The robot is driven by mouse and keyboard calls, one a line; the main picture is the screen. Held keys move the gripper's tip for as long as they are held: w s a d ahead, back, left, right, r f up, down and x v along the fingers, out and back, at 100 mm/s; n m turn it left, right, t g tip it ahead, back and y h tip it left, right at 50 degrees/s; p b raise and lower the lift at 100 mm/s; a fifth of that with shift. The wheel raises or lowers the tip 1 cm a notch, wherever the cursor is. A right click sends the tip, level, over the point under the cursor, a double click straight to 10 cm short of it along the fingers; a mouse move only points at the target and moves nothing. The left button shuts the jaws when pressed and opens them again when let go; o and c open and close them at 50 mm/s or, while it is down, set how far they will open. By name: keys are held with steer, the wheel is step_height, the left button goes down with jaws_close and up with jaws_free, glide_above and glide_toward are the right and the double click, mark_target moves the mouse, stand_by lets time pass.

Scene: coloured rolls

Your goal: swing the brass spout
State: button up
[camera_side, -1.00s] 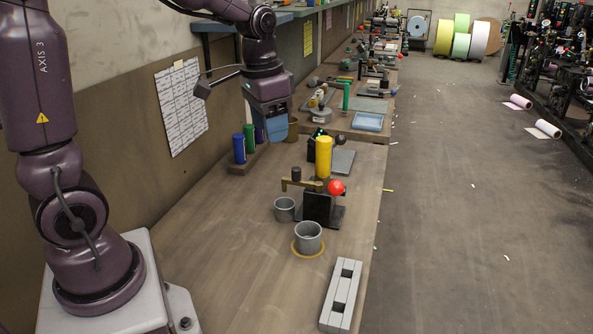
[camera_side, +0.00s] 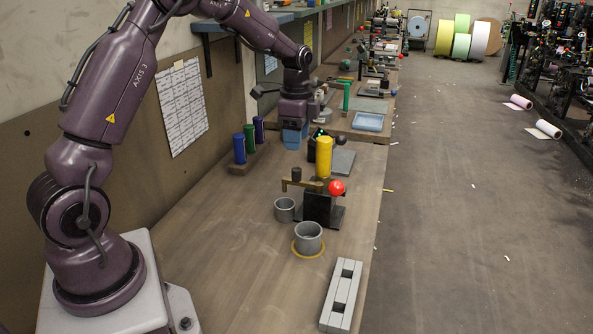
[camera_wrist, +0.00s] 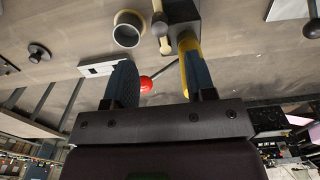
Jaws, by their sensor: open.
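The brass spout (camera_side: 300,184) sticks out to the left from the black block (camera_side: 318,208) in the side view, with a dark knob above it. A brass-coloured bar with a knob (camera_wrist: 160,28) shows ahead of the gap, and the right finger partly covers the yellow roll (camera_wrist: 183,44).
A small grey cup (camera_side: 285,209) stands under the spout's end. A larger grey cup (camera_side: 308,237) sits by a yellow ring. Blue, green and purple rolls (camera_side: 249,140) stand in a rack at left. A grey slotted block (camera_side: 341,296) lies in front. The bench's left front is clear.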

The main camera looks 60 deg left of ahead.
mark_target(296, 169)
step_height(296, 169, down, 9)
steer(key=shift+f, duration=0.1)
stand_by(0.3)
jaws_close()
